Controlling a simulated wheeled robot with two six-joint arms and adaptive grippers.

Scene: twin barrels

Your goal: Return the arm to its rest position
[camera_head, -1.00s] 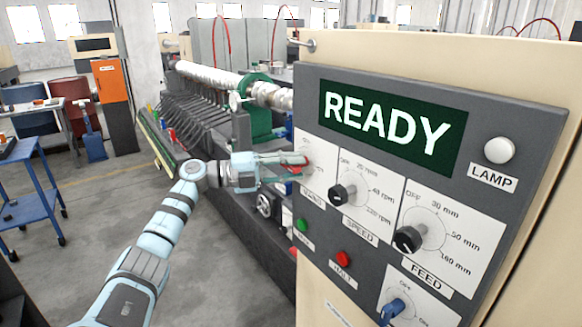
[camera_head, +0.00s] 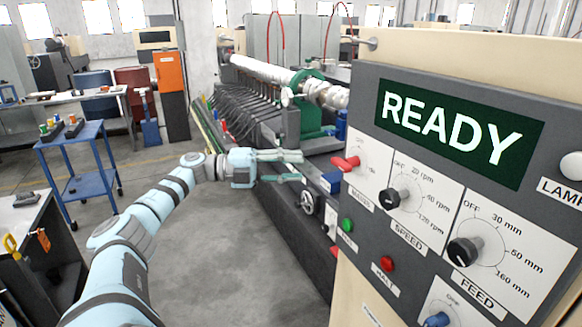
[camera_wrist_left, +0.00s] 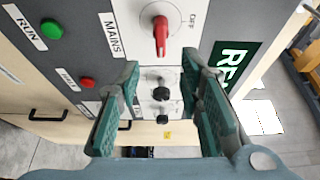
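My left arm reaches in from the left in the head view. Its gripper (camera_head: 292,167) is open and empty, held in the air to the left of the control panel (camera_head: 368,109), apart from the red MAINS switch (camera_head: 346,163). In the left wrist view the two fingers (camera_wrist_left: 160,105) stand wide apart with nothing between them touching. The red MAINS handle (camera_wrist_left: 161,35) shows beyond the fingers there. The panel's display (camera_head: 459,131) reads READY. My right gripper is in neither view.
The SPEED knob (camera_head: 401,199), FEED knob (camera_head: 465,250), green button (camera_head: 347,225) and red button (camera_head: 387,263) sit on the panel. A long machine (camera_head: 262,124) stands behind the gripper. A blue cart (camera_head: 88,181) is at left. Grey floor (camera_head: 213,259) is open between.

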